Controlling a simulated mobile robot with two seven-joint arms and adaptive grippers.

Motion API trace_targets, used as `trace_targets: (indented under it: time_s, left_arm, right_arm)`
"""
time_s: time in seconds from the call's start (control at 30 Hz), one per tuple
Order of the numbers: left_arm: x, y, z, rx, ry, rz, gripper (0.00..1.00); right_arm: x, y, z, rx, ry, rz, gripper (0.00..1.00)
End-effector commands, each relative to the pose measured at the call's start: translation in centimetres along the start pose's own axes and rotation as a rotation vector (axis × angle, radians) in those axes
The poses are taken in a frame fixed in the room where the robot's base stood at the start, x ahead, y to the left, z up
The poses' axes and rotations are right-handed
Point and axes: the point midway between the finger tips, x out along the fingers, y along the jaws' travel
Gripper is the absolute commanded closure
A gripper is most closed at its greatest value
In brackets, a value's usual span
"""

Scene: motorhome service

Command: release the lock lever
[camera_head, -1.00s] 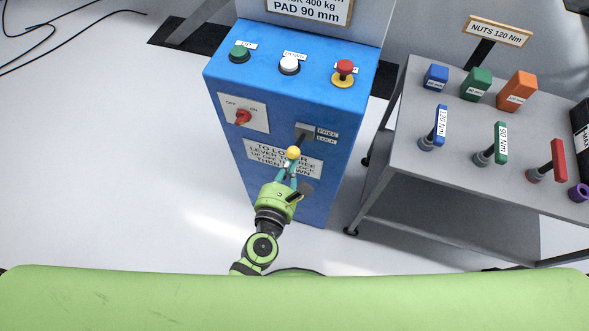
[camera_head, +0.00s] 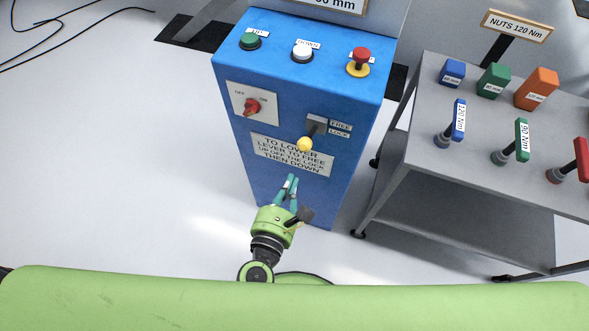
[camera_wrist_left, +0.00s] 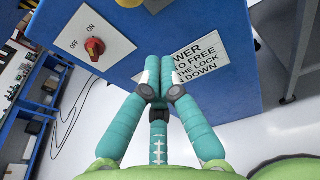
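The lock lever, with a yellow ball knob (camera_head: 305,144), sticks out from a dark plate (camera_head: 317,124) on the front of the blue cabinet (camera_head: 300,75). It slants down and toward me, its knob below the level of the LOCK label (camera_head: 339,134); the FREE label (camera_head: 341,125) is above that. The knob shows partly at the top edge of the left wrist view (camera_wrist_left: 130,3). My left gripper (camera_head: 291,181) is below the knob and apart from it, in front of the cabinet. Its teal fingertips (camera_wrist_left: 159,68) meet with nothing seen between them. My right gripper is out of view.
A red rotary switch (camera_head: 252,106) is left of the lever. Green (camera_head: 250,41), white (camera_head: 302,49) and red (camera_head: 360,60) buttons sit on the cabinet's top. A grey trolley (camera_head: 420,100) with tools stands right.

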Motion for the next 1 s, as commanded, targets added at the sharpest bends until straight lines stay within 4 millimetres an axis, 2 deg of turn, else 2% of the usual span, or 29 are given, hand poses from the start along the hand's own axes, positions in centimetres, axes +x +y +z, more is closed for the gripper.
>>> trace_targets:
  time_s: [0.1,0.3,0.9,1.0]
  left_arm:
    - [-2.0,0.0,-0.1,0.0,0.001,-0.001,1.0]
    - [-3.5,0.1,0.3,0.001,0.0,0.0,1.0]
    - [-3.6,0.1,0.3,0.001,0.0,0.0,1.0]
    - [-3.5,-0.3,-0.7,0.055,0.014,-0.013,1.0]
  right_arm:
    - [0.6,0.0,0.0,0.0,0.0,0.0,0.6]
    - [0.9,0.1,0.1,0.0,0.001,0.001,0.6]
    - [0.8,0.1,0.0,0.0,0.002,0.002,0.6]
    - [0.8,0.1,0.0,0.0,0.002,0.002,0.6]
